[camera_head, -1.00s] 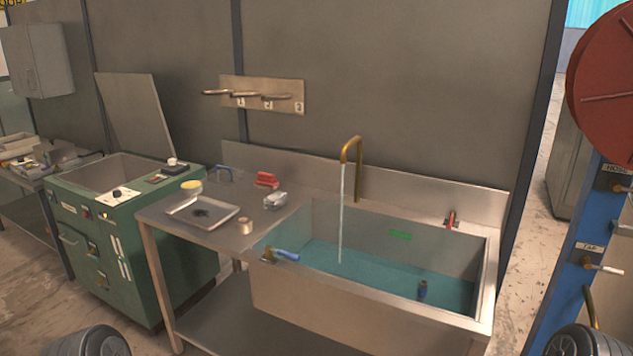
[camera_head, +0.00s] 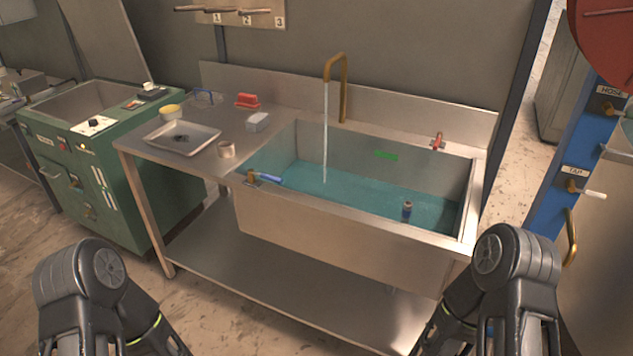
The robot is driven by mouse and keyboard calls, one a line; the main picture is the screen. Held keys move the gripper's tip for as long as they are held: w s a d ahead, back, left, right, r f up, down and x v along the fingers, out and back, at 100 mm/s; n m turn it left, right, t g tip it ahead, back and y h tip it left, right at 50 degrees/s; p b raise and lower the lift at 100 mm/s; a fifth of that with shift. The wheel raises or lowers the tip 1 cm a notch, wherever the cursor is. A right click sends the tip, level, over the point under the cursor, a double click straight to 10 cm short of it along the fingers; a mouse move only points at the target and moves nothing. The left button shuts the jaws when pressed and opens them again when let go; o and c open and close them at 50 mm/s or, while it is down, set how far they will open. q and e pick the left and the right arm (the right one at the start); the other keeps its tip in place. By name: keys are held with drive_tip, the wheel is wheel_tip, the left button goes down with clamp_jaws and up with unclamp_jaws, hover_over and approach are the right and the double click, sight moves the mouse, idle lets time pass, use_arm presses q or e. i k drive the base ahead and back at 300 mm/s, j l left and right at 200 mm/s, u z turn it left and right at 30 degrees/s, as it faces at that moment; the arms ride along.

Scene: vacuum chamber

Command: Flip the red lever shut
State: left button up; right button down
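The small red lever (camera_head: 438,142) sits at the back right corner of the sink, on the rim below the backsplash. It is small, and I cannot tell its exact angle. The brass faucet (camera_head: 345,85) stands at the back of the steel sink (camera_head: 330,235), and a stream of water (camera_head: 325,135) runs from it into the basin. The basin holds blue-green water. My two dark arms show at the bottom left and bottom right, well short of the lever. Neither gripper is in view.
A steel counter left of the sink holds a tray (camera_head: 158,142), a yellow-rimmed cup (camera_head: 171,111), a red block (camera_head: 247,101) and a white box (camera_head: 258,122). A blue post (camera_head: 560,185) stands at right.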

sight(438, 141)
drive_tip(key=i+l, duration=0.25)
drive_tip(key=i, duration=0.2)
drive_tip(key=i+l, duration=0.2)
drive_tip(key=i, duration=0.2)
